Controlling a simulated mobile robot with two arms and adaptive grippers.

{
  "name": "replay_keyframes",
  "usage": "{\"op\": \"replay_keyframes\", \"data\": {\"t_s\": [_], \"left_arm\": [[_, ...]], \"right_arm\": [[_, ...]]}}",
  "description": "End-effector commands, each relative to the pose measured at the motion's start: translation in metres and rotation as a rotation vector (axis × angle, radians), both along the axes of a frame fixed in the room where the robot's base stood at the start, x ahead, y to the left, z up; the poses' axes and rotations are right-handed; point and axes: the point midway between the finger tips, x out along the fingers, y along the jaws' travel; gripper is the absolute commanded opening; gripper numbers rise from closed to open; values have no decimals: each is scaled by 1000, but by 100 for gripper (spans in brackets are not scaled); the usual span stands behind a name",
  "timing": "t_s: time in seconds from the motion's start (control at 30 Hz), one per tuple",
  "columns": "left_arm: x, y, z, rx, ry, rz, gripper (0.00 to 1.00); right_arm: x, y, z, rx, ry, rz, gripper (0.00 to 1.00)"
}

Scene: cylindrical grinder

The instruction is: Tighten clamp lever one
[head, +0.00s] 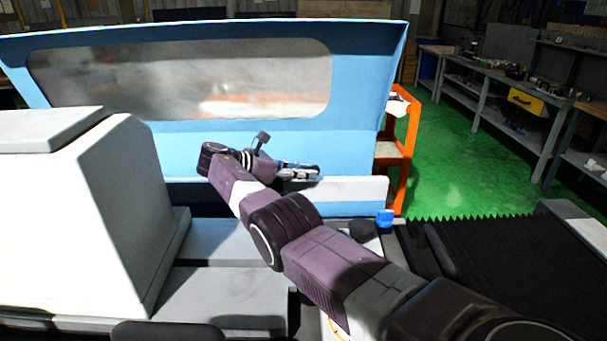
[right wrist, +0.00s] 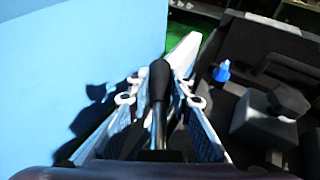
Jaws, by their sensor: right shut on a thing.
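The clamp lever shows in the right wrist view as a black rounded handle (right wrist: 158,82) on a thin metal rod. It stands between the two fingers of my right gripper (right wrist: 156,100). The fingers are shut on it. In the head view my right gripper (head: 298,172) is in front of the blue machine panel, above the white ledge; the lever cannot be made out there. The lever's base is hidden by the gripper. My left gripper is not in view.
A blue panel with a window (head: 190,85) stands behind the gripper. A white housing (head: 75,210) is at the left. A blue knob (head: 385,217) and a grey block with a dark knob (right wrist: 270,115) are right of the gripper. Black bellows (head: 500,245) lie at the right.

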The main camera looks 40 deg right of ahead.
Motion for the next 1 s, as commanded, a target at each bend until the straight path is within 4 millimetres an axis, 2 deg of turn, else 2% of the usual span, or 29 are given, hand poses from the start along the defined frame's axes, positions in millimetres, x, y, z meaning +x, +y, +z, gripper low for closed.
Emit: {"op": "replay_keyframes", "data": {"t_s": [0.33,0.37,0.53,0.83,1.0], "left_arm": [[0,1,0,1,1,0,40],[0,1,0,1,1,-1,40],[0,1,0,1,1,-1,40],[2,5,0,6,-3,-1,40],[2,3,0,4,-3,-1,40]], "right_arm": [[-1,2,-3,7,6,-4,0],[-1,2,-3,7,6,-4,21],[-1,1,-2,5,4,-2,38],[0,1,1,2,2,-2,38],[0,0,18,1,-3,-2,38]]}}
